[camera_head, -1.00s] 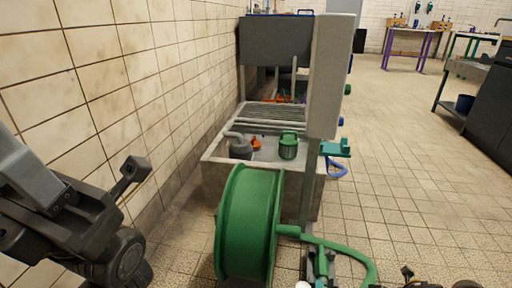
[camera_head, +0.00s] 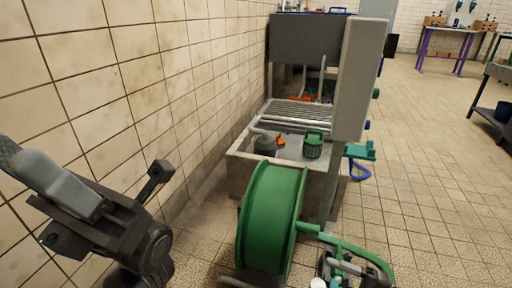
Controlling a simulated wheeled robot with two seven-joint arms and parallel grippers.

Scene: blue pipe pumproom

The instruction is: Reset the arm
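My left arm comes in at the lower left, beside the tiled wall. Its black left gripper (camera_head: 150,205) is in the air, left of the green hose reel and apart from it. One finger-like part points up and to the right; the other finger cannot be made out clearly, so its opening is unclear. I see nothing held in it. My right gripper is not in view.
A green hose reel (camera_head: 270,220) stands ahead, its hose (camera_head: 350,248) running right. Behind it is a grey sink basin (camera_head: 240,170) with a green basket (camera_head: 313,146). A grey upright panel (camera_head: 360,80) stands beside it. The tiled floor (camera_head: 430,190) at right is open.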

